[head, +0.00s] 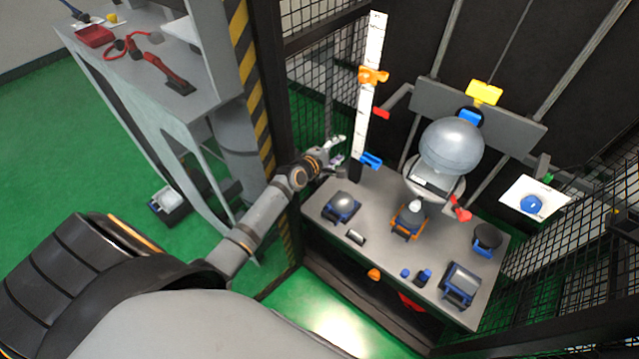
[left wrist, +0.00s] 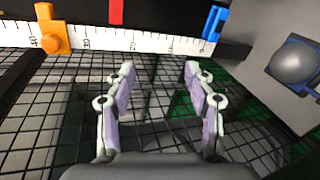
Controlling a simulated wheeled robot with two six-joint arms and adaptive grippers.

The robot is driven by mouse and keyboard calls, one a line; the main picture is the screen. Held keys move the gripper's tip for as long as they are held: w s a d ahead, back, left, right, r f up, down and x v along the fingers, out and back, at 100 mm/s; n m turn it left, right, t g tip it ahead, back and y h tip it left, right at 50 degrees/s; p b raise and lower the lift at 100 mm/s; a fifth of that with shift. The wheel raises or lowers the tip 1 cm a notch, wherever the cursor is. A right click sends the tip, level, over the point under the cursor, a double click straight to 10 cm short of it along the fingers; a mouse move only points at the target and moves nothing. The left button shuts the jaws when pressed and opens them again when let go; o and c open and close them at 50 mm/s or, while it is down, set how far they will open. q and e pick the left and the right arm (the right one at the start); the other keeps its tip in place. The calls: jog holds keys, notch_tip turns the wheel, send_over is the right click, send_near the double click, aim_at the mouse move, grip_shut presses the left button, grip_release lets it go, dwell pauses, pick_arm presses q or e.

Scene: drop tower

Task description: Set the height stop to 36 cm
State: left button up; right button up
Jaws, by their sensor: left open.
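The white height scale (head: 370,45) stands upright at the back left of the tower. An orange stop (head: 373,75) sits on its upper part. In the left wrist view the orange stop (left wrist: 52,30) is at the left, between the 40 and 30 marks and close to 40; its exact reading is unclear. A blue block (head: 370,160) is at the scale's foot, near zero in the left wrist view (left wrist: 214,22). My left gripper (head: 338,150) is open and empty, left of the scale's lower part and below the orange stop. Its two fingers (left wrist: 150,85) point toward the scale, apart from it.
A red piece (head: 381,113) is beside the scale, below the stop. The grey table (head: 390,245) holds several blue-based fixtures, an orange-based one (head: 408,222) and a large metal ball (head: 451,147) above. Black mesh (head: 308,90) and a striped post (head: 250,90) stand near my left arm.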

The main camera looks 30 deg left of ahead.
pick_arm(q)
jog(key=s+a+f+m+g, duration=0.1)
jog(key=s+f+m+g, duration=0.2)
jog(key=s+f, duration=0.4)
notch_tip(320, 180, down, 4)
jog(key=shift+a+r+m+y, duration=0.2)
jog(key=shift+m+y, duration=0.1)
jog(key=shift+m, duration=0.5)
pick_arm(e)
jog(key=shift+w+a+r, duration=0.2)
jog(key=shift+w+a, duration=0.05)
jog(key=shift+a, duration=0.3)
